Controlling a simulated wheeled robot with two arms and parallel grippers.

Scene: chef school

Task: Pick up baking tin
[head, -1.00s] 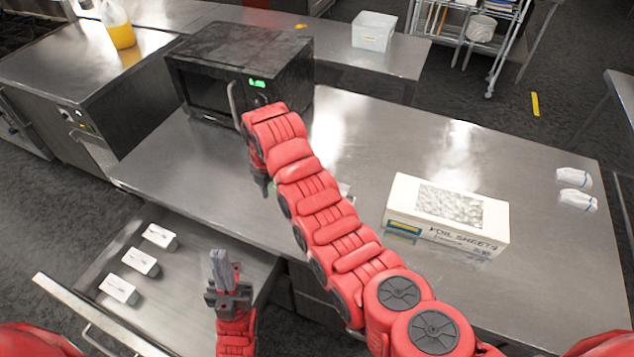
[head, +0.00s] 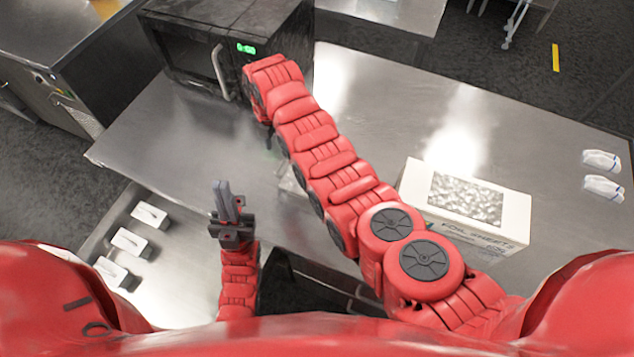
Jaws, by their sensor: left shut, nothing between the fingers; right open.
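I cannot make out a baking tin for certain. A pale, low edge (head: 292,187) shows on the steel table beside my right arm, mostly hidden by it, and I cannot tell what it is. My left gripper (head: 225,190) is shut and empty, above the open drawer area at the table's front edge. My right arm reaches across the table toward the microwave. My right gripper (head: 269,139) is mostly hidden under the arm's end; only a small dark part shows, above the table and in front of the microwave.
A black microwave (head: 190,72) stands at the back left of the steel table (head: 150,135). A foil sheets box (head: 470,235) stands right of my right arm. Two white bundles (head: 603,173) lie at the right edge. The open drawer (head: 165,285) holds small white boxes (head: 131,241).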

